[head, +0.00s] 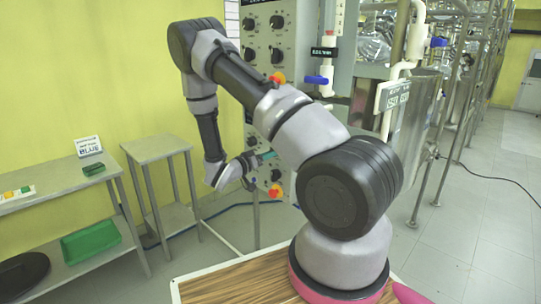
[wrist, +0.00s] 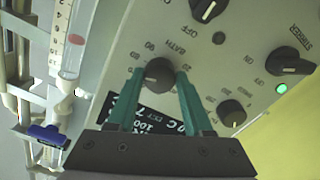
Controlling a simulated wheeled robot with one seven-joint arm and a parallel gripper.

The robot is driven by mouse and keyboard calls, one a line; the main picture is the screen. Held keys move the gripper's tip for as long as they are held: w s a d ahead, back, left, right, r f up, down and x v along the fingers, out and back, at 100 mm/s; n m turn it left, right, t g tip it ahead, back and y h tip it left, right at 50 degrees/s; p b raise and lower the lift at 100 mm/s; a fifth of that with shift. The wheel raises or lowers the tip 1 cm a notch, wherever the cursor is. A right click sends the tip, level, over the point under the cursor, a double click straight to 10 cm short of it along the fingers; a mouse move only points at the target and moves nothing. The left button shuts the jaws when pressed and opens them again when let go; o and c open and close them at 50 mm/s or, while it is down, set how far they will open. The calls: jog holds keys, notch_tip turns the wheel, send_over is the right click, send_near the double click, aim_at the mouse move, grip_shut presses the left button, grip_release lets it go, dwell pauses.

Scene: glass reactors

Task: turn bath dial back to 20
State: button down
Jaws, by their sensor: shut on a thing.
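The bath dial (wrist: 160,71) is a round dark knob on the grey control panel (wrist: 225,65), below the printed word BATH in the wrist view. My gripper (wrist: 160,78) has its two teal fingers on either side of the dial and is shut on it. Scale numbers show around the dial, but its pointer is too unclear to read. A black display (wrist: 150,117) with white text is partly hidden behind the fingers. In the head view my gripper (head: 262,156) is at the lower panel, and the dial is hidden there.
The stirrer knob (wrist: 289,62) has a lit green lamp (wrist: 281,88) beside it; other knobs surround the dial. A blue valve handle (wrist: 47,136) and glass column stand left. In the head view, a small metal table (head: 155,146) and a shelf with a green tray (head: 90,242) stand left.

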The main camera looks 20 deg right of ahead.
jog(key=m, duration=3)
jog(key=shift+w+a+r+m, duration=0.1)
jog(key=shift+a+m, duration=0.05)
jog(key=shift+m, duration=0.25)
dwell(0.6)
dwell(0.4)
jog(key=shift+c, duration=1.6)
grip_release()
